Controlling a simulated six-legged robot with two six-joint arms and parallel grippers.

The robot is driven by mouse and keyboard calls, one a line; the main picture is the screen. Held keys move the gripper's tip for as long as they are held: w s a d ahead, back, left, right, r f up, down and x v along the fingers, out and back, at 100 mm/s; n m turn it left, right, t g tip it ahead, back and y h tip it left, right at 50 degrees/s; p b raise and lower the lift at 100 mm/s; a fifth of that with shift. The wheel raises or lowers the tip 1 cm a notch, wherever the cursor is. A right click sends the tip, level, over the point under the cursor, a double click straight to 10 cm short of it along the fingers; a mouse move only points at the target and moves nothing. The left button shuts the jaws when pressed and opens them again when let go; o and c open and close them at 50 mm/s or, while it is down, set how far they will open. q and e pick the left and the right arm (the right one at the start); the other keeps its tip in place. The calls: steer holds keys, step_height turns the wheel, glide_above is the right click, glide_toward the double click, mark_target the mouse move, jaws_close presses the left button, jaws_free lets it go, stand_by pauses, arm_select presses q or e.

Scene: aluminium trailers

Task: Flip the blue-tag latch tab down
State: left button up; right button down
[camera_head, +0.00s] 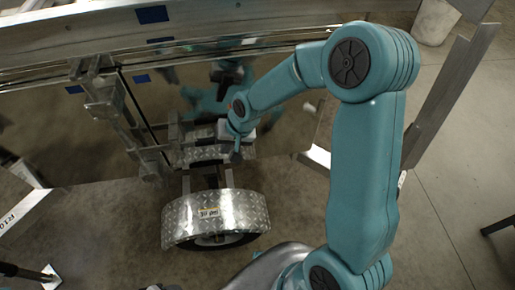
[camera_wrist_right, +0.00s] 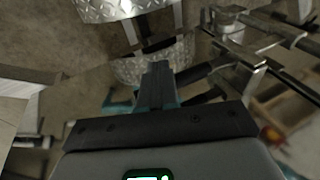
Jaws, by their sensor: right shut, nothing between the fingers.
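Blue tags show on the trailer in the head view: one on the top rail (camera_head: 152,14), one on the side panel (camera_head: 141,78) and a small one left of the latch post (camera_head: 74,89). The metal latch hardware (camera_head: 100,98) stands upright along the panel's seam; I cannot make out which piece is the tab. My right gripper (camera_head: 236,154) is to the right of this hardware, apart from it, above the wheel fender. In the wrist view its fingers (camera_wrist_right: 157,72) are together and empty, with metal bars (camera_wrist_right: 235,42) to the right. My left gripper is not seen.
A diamond-plate wheel fender (camera_head: 215,215) stands below my right gripper. The shiny trailer panel (camera_head: 280,110) mirrors my arm. A slanted metal beam (camera_head: 450,85) rises at the right.

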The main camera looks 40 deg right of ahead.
steer(key=s+d+f+b, duration=0.1)
steer(key=s+d, duration=0.4)
steer(key=shift+d, duration=0.25)
steer(key=shift+f, duration=0.1)
steer(key=s+a+f+n+g+p, duration=0.1)
steer(key=s+a+f+n+p, duration=0.1)
steer(key=s+a+f, duration=0.4)
steer(key=s+a+f+n+g+y+p, duration=0.1)
steer(key=s+a+f, duration=0.5)
steer(key=a, duration=0.6)
steer(key=shift+s+a+f+n+g+y+p, duration=0.25)
steer(key=shift+s+n+g+p, duration=0.45)
steer(key=shift+p, duration=0.45)
steer(key=shift+w+d, duration=0.1)
